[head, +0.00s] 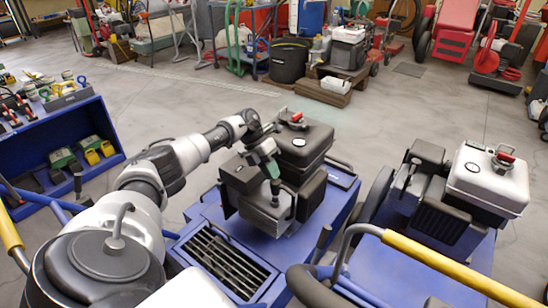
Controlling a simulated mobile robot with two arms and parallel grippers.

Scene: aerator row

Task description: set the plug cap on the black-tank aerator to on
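The black-tank aerator (305,142) stands left of centre in the head view, a blue machine with a black tank and a red-topped filler cap (297,118). Its grey engine block (262,213) is in front of the tank. My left arm reaches in from the left, and my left gripper (272,172) is at the engine, just in front of the tank and over the block. The fingers are small and dark here, so I cannot tell whether they are open or shut. I cannot make out the plug cap clearly; the gripper covers that area. My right gripper is not in view.
A white-tank aerator (490,178) stands close on the right, with a yellow handlebar (440,262) in front. A blue tool bench (60,150) is at the left. Crates, bins and carts line the back. The grey floor between is clear.

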